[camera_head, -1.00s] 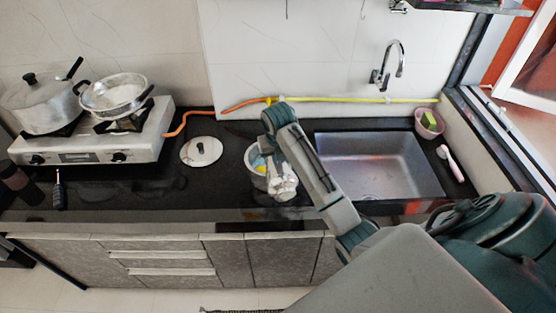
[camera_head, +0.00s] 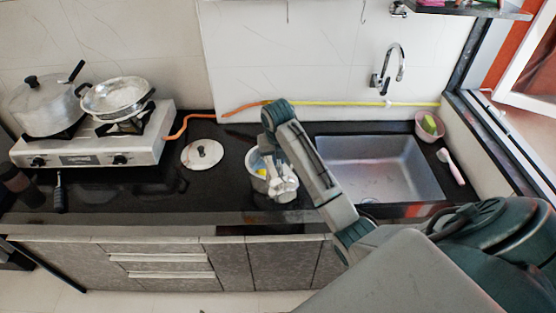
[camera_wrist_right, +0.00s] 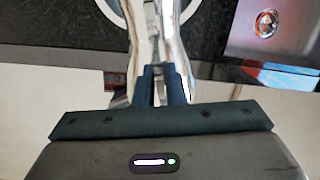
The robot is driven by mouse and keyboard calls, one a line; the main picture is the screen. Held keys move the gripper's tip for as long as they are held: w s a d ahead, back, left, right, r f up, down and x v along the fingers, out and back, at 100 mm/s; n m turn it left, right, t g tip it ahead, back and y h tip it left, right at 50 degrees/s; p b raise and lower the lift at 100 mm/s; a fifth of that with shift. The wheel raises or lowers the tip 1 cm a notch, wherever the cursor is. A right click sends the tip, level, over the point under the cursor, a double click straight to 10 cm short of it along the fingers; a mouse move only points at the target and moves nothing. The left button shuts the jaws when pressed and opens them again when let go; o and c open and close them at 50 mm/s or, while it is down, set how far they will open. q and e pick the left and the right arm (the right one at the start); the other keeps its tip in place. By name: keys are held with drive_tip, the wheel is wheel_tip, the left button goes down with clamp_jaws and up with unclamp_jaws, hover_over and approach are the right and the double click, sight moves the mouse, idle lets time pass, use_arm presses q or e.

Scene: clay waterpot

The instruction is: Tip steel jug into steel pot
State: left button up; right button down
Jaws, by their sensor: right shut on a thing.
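The steel pot (camera_head: 253,172) stands on the dark counter left of the sink, with something blue and yellow showing in its opening. My right gripper (camera_wrist_right: 162,78) is shut on a shiny steel thing (camera_wrist_right: 174,45), which looks like the steel jug. In the head view a pale, shiny shape (camera_head: 284,187) that seems to be this jug is at the pot's front right side, partly overlapping it. My arm covers part of it, so I cannot tell its tilt or whether it touches the pot. My left gripper is out of view.
A round lid (camera_head: 203,154) lies on the counter left of the pot. A stove (camera_head: 90,150) carries a lidded pot (camera_head: 40,107) and a pan (camera_head: 117,97).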

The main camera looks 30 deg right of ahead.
drive_tip(key=shift+w+d+r+g, duration=0.1)
drive_tip(key=shift+w+r+g, duration=0.2)
drive_tip(key=shift+w, duration=0.15)
idle(0.5)
